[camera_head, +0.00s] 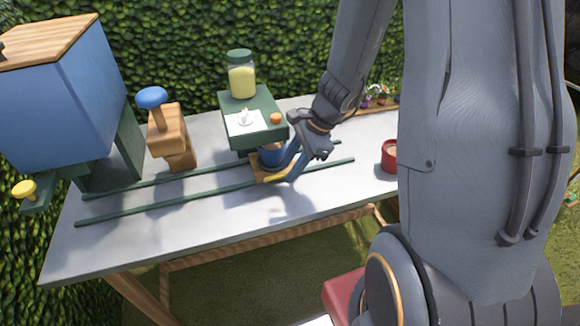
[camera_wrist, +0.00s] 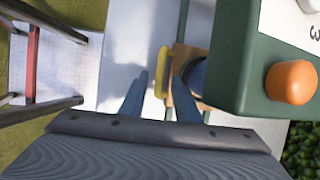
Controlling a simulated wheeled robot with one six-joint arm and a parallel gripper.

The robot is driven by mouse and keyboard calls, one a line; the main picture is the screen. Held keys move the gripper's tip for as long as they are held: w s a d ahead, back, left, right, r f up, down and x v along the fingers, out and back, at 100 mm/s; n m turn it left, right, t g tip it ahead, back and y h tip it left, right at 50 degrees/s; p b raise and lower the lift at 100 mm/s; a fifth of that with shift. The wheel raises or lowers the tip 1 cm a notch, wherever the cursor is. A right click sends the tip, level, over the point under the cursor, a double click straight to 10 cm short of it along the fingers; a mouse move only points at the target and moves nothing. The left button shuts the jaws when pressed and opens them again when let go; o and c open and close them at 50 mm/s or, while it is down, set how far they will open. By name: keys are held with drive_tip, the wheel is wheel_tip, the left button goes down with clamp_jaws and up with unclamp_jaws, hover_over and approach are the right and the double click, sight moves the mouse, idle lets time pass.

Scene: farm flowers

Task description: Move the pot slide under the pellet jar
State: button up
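The pot slide (camera_head: 262,172) is a small wooden carriage with a yellow handle, on two green rails. In the wrist view its yellow handle (camera_wrist: 161,72) stands between my fingertips. A small blue pot (camera_wrist: 197,76) sits on the slide, partly hidden by the green housing and my finger. The pellet jar (camera_head: 242,78), clear with pale yellow contents and a green lid, stands on the green housing (camera_head: 262,104) at the back. My gripper (camera_wrist: 160,84) is open around the handle, with gaps visible on both sides.
An orange button (camera_head: 275,118) and a white label (camera_head: 245,122) are on the housing. A wooden stand with a blue knob (camera_head: 152,97) and a big blue box (camera_head: 62,100) are left. A red pot (camera_head: 389,157) is right. The rails' left stretch (camera_head: 150,209) is clear.

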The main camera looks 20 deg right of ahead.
drive_tip(key=v, duration=0.7)
drive_tip(key=shift+r, duration=0.3)
drive_tip(key=shift+d, duration=0.1)
